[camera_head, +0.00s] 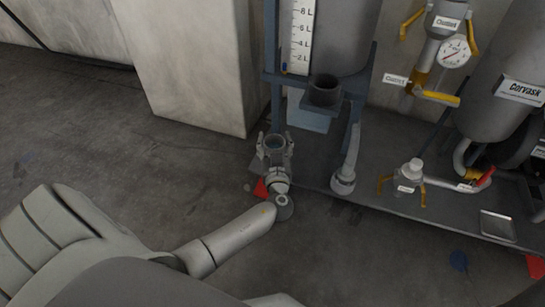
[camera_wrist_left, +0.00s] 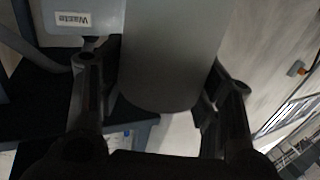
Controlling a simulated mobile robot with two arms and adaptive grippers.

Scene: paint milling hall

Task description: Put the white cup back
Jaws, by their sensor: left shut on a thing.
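My left gripper (camera_head: 275,149) is low beside the blue frame, left of the dark round holder. It is shut on the white cup (camera_head: 274,142), which looks grey in this light. The cup's open rim faces up toward the head camera, and its inside looks bluish-grey. In the left wrist view the cup (camera_wrist_left: 172,50) is a plain grey cylinder between the two fingers (camera_wrist_left: 160,85). I cannot tell from these frames what is in the cup. My right gripper is not in view.
A dark round holder (camera_head: 325,91) sits on the blue frame (camera_head: 271,60) below a scaled tank (camera_head: 345,35). A pale blue box (camera_head: 307,117) is under it; a box labelled Waste (camera_wrist_left: 85,18) shows in the wrist view. Valves and pipes stand right.

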